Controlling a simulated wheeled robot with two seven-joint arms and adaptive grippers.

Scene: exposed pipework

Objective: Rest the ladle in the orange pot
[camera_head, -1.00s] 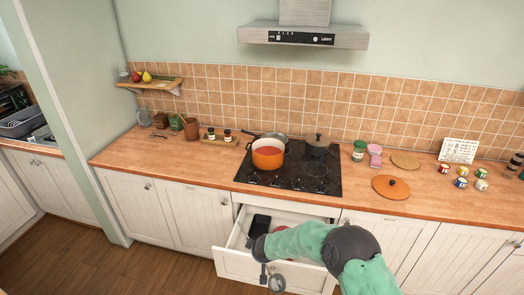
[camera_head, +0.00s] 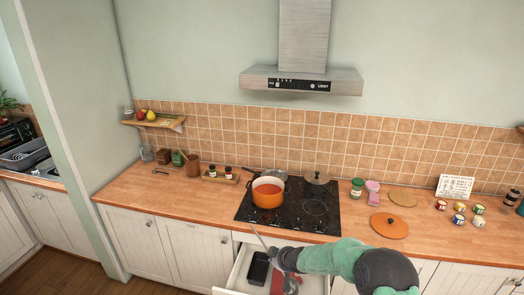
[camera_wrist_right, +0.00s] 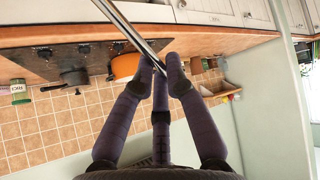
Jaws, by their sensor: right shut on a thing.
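My right gripper (camera_head: 272,257) is in front of the counter, above the open drawer. It is shut on the ladle's thin metal shaft (camera_head: 258,237), which points up and left toward the counter edge. In the right wrist view the shiny shaft (camera_wrist_right: 128,27) crosses between the fingertips (camera_wrist_right: 160,68). I cannot make out the ladle's bowl. My left gripper is not in view.
The drawer (camera_head: 238,272) is open below the hob (camera_head: 315,210), with a dark tray (camera_head: 259,268) inside. An orange lid (camera_head: 389,227) lies right of the hob.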

